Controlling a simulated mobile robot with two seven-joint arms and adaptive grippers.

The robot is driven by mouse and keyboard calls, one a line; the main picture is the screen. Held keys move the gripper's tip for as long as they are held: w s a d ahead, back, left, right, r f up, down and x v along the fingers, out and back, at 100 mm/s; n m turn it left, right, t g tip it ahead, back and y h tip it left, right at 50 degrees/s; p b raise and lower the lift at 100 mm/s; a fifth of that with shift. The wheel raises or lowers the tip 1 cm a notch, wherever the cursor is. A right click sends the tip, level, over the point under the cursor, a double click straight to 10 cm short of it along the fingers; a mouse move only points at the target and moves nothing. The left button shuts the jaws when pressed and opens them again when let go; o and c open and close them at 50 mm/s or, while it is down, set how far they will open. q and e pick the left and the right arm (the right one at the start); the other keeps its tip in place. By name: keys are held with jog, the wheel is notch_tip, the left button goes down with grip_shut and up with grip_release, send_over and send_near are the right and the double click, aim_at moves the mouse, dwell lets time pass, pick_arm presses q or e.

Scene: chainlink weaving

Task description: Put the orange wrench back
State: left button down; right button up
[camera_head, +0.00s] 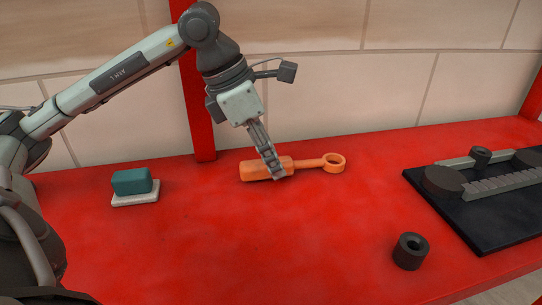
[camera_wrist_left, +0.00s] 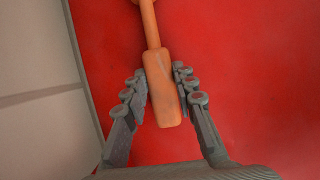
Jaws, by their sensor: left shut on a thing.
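The orange wrench (camera_head: 308,164) lies on the red table near the back wall. Its thick handle points left and its ring end points right in the head view. My left gripper (camera_head: 274,172) reaches down onto the handle. In the left wrist view the orange wrench (camera_wrist_left: 163,90) runs between the two fingers, and the left gripper (camera_wrist_left: 165,88) is shut on its handle. The ring end is cut off at the top of that view. The wrench seems to rest on or very near the table; a small gap cannot be told. My right gripper is not in view.
A teal block on a white base (camera_head: 132,187) sits at the left. A black cylinder with a hole (camera_head: 410,251) stands at the front right. A dark board with a chain and round parts (camera_head: 490,215) lies at the right. The red table (camera_head: 270,240) is clear in the middle.

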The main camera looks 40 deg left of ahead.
pick_arm(q)
jog(key=shift+f, duration=0.2)
jog(key=c, duration=1.2)
grip_release()
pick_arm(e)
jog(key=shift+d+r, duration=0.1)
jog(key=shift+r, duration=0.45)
pick_arm(q)
jog(key=shift+r, duration=0.1)
jog(key=shift+r, duration=0.15)
jog(key=shift+s+a+r, duration=0.1)
jog(key=shift+a+r, duration=0.05)
jog(key=shift+r, duration=0.25)
jog(key=v, duration=0.6)
jog(key=shift+s, duration=0.15)
jog(key=shift+s+a+r, duration=0.1)
jog(key=shift+s+r, duration=0.1)
jog(key=shift+r, duration=0.15)
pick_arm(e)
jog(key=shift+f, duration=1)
